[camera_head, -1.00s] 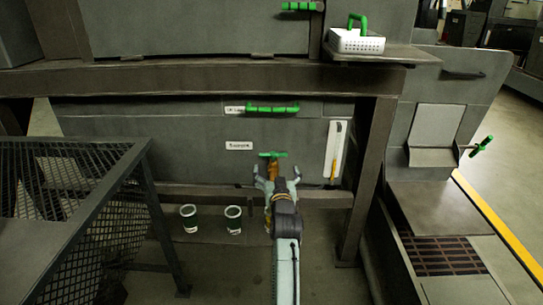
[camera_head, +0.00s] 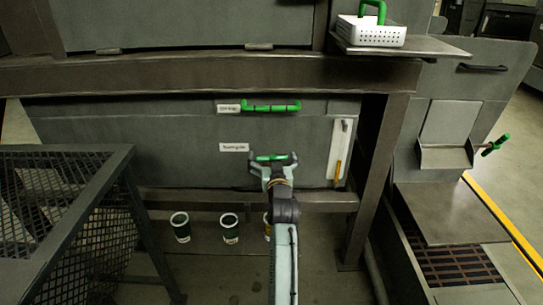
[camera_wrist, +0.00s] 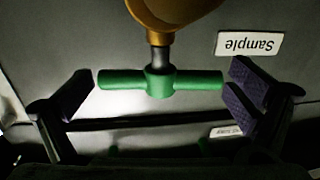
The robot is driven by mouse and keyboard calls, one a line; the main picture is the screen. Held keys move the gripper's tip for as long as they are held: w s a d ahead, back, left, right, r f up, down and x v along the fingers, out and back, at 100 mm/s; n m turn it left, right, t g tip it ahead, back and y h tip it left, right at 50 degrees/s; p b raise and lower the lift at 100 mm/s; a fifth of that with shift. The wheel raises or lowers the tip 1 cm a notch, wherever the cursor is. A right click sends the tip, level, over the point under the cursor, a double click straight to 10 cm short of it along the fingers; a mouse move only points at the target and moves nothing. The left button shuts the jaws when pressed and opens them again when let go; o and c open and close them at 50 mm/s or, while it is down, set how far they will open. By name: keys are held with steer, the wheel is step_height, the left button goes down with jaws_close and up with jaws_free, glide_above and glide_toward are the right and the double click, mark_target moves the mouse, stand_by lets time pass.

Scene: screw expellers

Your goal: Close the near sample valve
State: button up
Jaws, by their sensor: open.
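The sample valve has a green T-shaped handle (camera_head: 270,157), seen on the grey panel in the head view. In the wrist view the handle (camera_wrist: 160,83) lies crosswise, on a dark stem below a brass body (camera_wrist: 175,12). My gripper (camera_head: 272,161) is open in front of the valve. In the wrist view one finger pad is at the left end of the handle and the other finger's pads are at the right end. A small gap shows on the left; I cannot tell whether the right end touches. My gripper hides most of the valve body in the head view.
A "Sample" label (camera_wrist: 250,44) sits beside the valve. A longer green handle (camera_head: 271,107) is above it on the panel. Cups (camera_head: 181,227) stand below, a mesh-sided frame (camera_head: 60,215) is at left, and a steel post (camera_head: 375,180) at right.

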steer(key=c, duration=1.1)
steer(key=h+p, duration=0.1)
steer(key=p, duration=0.1)
steer(key=shift+a+r+m+p, duration=0.1)
steer(key=shift+r+m+p, duration=0.1)
steer(key=shift+m+p, duration=0.15)
steer(key=shift+m, duration=0.25)
steer(key=shift+f+h+p, duration=0.2)
steer(key=shift+h+p, duration=0.2)
steer(key=shift+h, duration=0.2)
steer(key=o, duration=1.1)
